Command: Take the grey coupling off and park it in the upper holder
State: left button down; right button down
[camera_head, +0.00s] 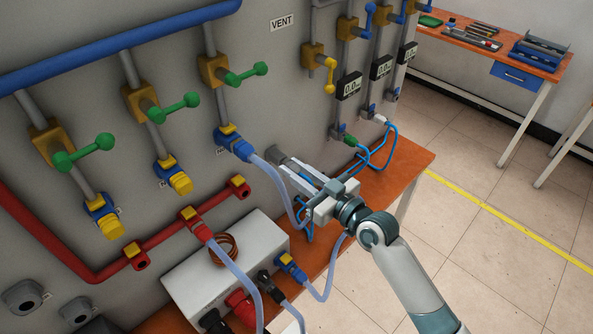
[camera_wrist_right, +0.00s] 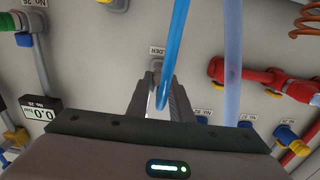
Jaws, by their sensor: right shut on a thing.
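My right gripper (camera_head: 292,170) is close to the wall panel, and its two fingers (camera_wrist_right: 160,100) also show in the right wrist view. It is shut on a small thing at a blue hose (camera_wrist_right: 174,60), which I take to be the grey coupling. The fingers hide most of it. A grey holder (camera_wrist_right: 157,64) with a HOLDER label is just beyond the fingertips in the wrist view. I cannot tell whether the coupling touches it. My left gripper is not in view.
A green coupling (camera_head: 349,141) and a whitish coupling (camera_head: 380,119) with blue hoses sit on ports at the right. A pale hose (camera_head: 278,174) hangs from a blue connector (camera_head: 240,148) close to the gripper. A white box (camera_head: 230,265) stands below on the orange bench (camera_head: 410,160).

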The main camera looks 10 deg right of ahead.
jog(key=shift+w+a, duration=0.1)
jog(key=shift+w, duration=0.05)
jog(key=c, duration=1.5)
grip_release()
jog(key=shift+s+d, duration=0.25)
jog(key=shift+s, duration=0.15)
jog(key=shift+b+v, duration=3.2)
jog(key=shift+v, duration=5.05)
